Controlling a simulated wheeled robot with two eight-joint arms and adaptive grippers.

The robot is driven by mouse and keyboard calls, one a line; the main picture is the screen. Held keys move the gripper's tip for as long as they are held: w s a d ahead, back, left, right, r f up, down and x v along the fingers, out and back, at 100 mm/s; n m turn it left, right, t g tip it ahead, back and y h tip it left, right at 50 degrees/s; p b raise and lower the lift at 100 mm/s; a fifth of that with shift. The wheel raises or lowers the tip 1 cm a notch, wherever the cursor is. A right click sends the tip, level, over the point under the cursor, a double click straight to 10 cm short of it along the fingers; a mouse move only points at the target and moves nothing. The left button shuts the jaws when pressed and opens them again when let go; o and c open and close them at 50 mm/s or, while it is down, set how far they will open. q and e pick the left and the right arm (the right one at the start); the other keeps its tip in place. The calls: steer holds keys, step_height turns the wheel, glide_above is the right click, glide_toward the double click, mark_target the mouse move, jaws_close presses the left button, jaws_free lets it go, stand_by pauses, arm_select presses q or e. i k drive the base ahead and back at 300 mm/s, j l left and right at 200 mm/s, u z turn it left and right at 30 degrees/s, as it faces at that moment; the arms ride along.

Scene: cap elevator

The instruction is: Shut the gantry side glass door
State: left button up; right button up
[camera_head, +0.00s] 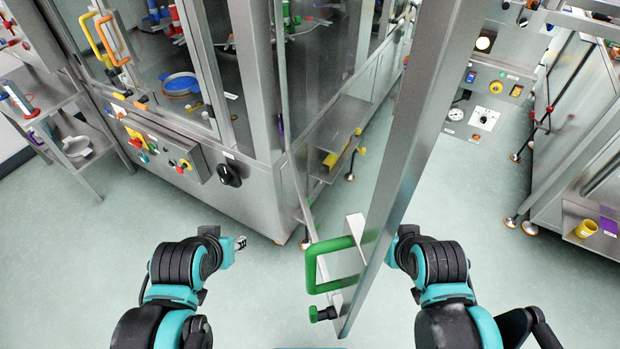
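The gantry side glass door (408,165) stands open, swung out from the machine toward me. Its thick metal edge post runs from the top centre down to the lower middle. A green handle (313,268) and a small green knob (322,314) sit near its lower end. My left gripper (240,243) is over the floor, left of the green handle and apart from it. It is small in view, and its finger opening is unclear. My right arm (436,266) reaches up to the right side of the door post. The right gripper is hidden behind that post.
The machine cabinet (250,190) with a control panel (160,145) stands at the left and centre. A grey side shelf (85,130) is at far left. Another machine with a yellow cup (586,229) is at right. Green floor (90,270) is clear between them.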

mark_target(447, 32)
steer(key=k+j+z, duration=0.2)
steer(key=k, duration=0.15)
steer(key=k+z, duration=0.25)
steer(key=k+j, duration=0.1)
steer(key=k, duration=0.3)
steer(key=u, duration=0.05)
